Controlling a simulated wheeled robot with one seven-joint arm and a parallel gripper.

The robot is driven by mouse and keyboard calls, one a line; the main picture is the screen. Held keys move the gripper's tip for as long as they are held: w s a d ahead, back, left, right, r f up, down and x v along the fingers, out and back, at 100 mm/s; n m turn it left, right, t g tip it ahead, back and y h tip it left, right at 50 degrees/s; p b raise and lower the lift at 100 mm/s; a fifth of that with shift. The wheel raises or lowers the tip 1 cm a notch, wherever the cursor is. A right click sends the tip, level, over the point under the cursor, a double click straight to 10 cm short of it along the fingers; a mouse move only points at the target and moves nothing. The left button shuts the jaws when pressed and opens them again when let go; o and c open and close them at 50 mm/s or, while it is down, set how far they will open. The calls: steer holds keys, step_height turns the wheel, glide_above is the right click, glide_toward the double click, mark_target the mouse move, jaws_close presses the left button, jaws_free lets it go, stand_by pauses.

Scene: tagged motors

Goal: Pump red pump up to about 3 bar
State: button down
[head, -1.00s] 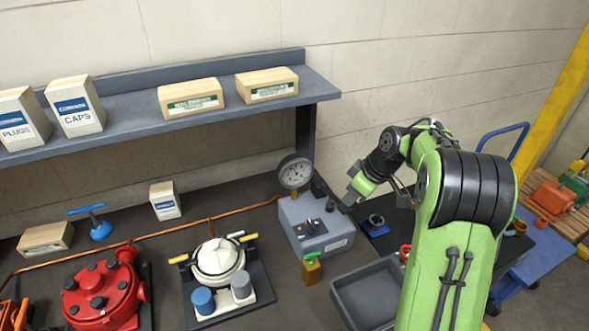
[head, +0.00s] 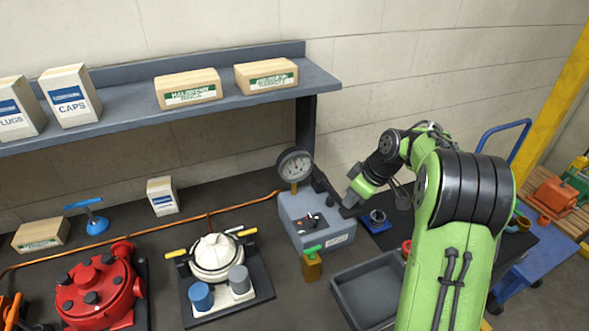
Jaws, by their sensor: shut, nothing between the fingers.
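The red pump (head: 98,290) sits at the lower left of the bench, with dark caps on its top. A grey pump unit (head: 314,222) stands at the centre, with a round dial gauge (head: 295,167) on a brass stem at its back left. The needle reading is too small to tell. A dark lever (head: 323,187) rises at the unit's back right. A copper-coloured line (head: 240,206) runs from the gauge side leftward along the bench. My gripper (head: 348,211) is shut and empty, its dark fingertips at the unit's right edge; whether they touch it I cannot tell.
A white pump (head: 216,258) with yellow handles stands between the red pump and the unit. A brass valve with a green handle (head: 312,264) stands in front of the unit. A grey tray (head: 365,292) lies to its right. A shelf with boxes (head: 230,100) overhangs the back.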

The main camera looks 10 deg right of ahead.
steer(key=shift+f+b, duration=0.65)
steer(key=shift+f, duration=0.25)
steer(key=shift+r+p, duration=2)
steer(key=shift+r, duration=0.35)
step_height(320, 180, up, 5)
steer(key=p, duration=0.4)
